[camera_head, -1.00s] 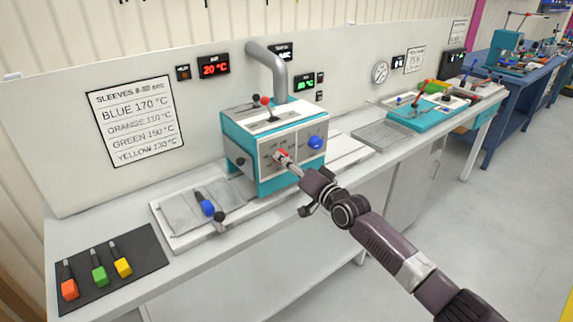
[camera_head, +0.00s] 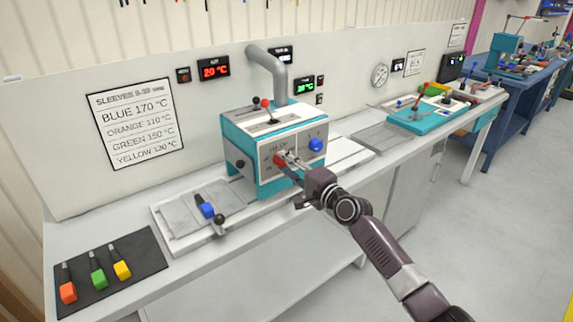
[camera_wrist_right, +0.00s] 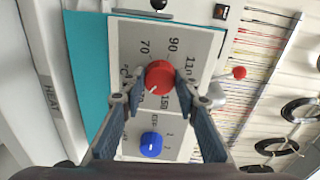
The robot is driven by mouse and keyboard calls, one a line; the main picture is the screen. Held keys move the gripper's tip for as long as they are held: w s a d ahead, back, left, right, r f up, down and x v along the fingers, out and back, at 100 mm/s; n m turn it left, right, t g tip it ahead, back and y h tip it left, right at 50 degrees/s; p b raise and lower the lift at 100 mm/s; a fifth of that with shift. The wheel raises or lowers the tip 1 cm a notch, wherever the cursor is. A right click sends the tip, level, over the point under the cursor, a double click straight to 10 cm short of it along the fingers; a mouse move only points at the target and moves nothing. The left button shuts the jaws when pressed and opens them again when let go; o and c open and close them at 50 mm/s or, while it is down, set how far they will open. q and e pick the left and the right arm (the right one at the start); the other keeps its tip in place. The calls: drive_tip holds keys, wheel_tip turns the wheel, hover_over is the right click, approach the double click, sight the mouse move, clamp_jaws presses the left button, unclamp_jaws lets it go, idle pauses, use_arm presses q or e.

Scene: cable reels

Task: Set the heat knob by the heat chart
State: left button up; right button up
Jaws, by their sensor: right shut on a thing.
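The teal and white heater box (camera_head: 240,135) stands on the bench, with a red heat knob (camera_head: 278,160) and a blue knob (camera_head: 316,145) on its front panel. My right gripper (camera_head: 288,164) is at the red knob. In the right wrist view its fingers close on both sides of the red knob (camera_wrist_right: 159,76); the knob's white mark points lower left, and the dial numbers around it are partly hidden. The heat chart (camera_head: 134,123) on the wall reads blue 170, orange 110, green 150, yellow 130 °C. My left gripper is not in view.
A tray left of the heater holds a blue-handled piece (camera_head: 206,209). A dark mat (camera_head: 140,247) holds orange, green and yellow pieces. A grey pipe (camera_head: 274,70) rises behind the heater. A teal tray (camera_head: 410,122) stands to the right.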

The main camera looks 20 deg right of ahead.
drive_tip(key=shift+f, duration=0.1)
idle(0.4)
drive_tip(key=o, duration=1.1)
drive_tip(key=shift+o, duration=0.2)
drive_tip(key=v, duration=1.2)
